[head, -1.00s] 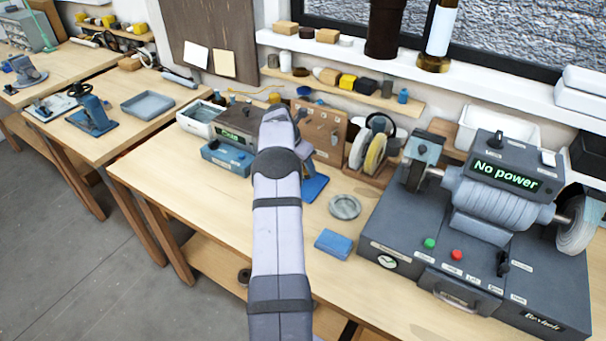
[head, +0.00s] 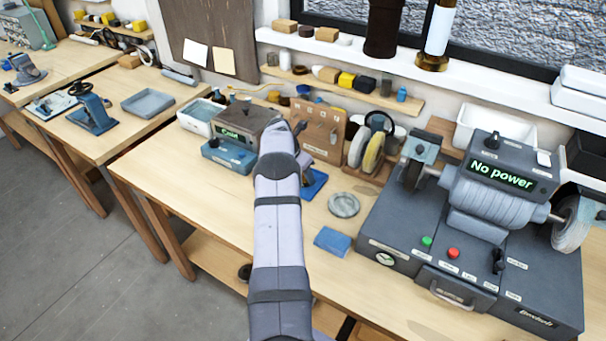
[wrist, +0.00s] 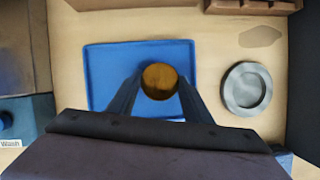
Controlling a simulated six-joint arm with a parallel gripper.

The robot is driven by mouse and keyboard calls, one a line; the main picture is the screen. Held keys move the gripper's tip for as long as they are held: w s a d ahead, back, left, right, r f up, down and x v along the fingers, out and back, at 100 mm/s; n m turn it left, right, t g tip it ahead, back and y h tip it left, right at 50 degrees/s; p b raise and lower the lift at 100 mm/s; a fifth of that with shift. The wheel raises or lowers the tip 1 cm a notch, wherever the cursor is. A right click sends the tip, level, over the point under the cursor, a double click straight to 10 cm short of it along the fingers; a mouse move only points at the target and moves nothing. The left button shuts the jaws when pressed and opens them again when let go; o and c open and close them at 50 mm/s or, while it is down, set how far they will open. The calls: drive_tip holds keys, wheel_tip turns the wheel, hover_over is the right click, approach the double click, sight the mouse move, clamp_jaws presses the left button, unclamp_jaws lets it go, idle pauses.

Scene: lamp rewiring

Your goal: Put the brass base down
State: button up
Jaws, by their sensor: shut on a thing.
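In the wrist view the brass base (wrist: 160,78) is a round brown-gold piece, seen from above between the two dark fingers of my gripper (wrist: 158,88). The fingers are shut on it. Below it in that view is a flat blue mat (wrist: 105,65); I cannot tell whether the base touches the mat. In the head view my own arm hides the gripper and the base. A part of the blue mat (head: 315,185) shows just right of the arm.
A round grey dish (head: 344,205) lies right of the mat; it also shows in the wrist view (wrist: 247,89). A blue block (head: 333,241) lies nearer the front. The large grey machine (head: 478,260) reading "No power" stands right. A display box (head: 236,137) stands left.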

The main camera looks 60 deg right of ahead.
drive_tip(key=o, duration=1.5)
drive_tip(key=shift+f, duration=0.1)
drive_tip(key=shift+c, duration=0.2)
drive_tip(key=shift+r, duration=0.3)
drive_tip(key=b+v, duration=0.3)
drive_tip(key=v, duration=0.8)
drive_tip(key=shift+a+r, duration=0.2)
drive_tip(key=shift+r, duration=0.15)
drive_tip(key=shift+w, duration=0.15)
